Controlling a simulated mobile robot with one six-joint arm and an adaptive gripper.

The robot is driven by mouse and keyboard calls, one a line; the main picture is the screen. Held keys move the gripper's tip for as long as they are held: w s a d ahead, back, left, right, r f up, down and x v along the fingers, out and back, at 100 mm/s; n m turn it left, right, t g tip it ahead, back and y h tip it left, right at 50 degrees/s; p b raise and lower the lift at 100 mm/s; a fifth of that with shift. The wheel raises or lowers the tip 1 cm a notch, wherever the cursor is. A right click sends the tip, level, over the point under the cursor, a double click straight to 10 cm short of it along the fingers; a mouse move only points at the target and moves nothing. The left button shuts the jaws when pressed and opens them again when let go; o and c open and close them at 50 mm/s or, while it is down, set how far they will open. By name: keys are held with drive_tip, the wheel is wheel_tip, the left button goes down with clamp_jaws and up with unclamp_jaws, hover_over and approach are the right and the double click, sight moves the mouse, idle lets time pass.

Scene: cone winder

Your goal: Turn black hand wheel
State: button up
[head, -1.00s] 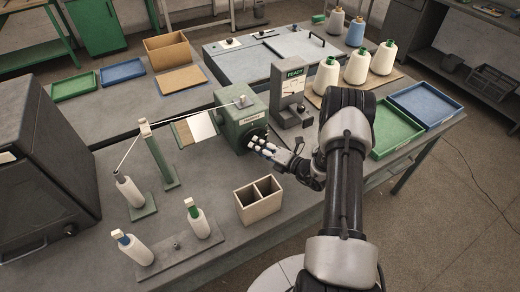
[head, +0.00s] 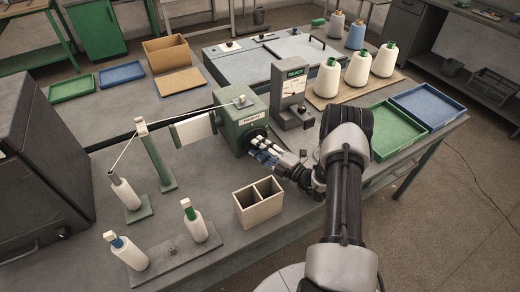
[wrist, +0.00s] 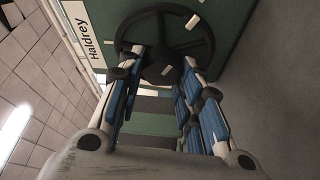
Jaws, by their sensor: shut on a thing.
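The black hand wheel (head: 257,134) is on the front face of the green winder housing (head: 238,115), partly hidden by my fingers in the head view. In the wrist view, the wheel (wrist: 162,68) shows a round rim, spokes and a dark central hub, beside a "Haldrey" label. My gripper (head: 259,150) reaches it from the lower right. In the wrist view, the blue-padded fingers of my gripper (wrist: 165,84) lie on both sides of the hub, shut on the wheel. The exact finger contact is partly hidden.
A two-compartment box (head: 258,205) stands close to my arm at the bench front. A grey gauge stand (head: 291,98) is right of the housing. Green (head: 384,129) and blue (head: 425,105) trays lie at right.

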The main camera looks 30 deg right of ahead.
idle(0.4)
drive_tip(key=o, duration=1.1)
drive_tip(key=shift+c, duration=0.2)
drive_tip(key=v, duration=1.2)
drive_tip(key=shift+f, duration=0.1)
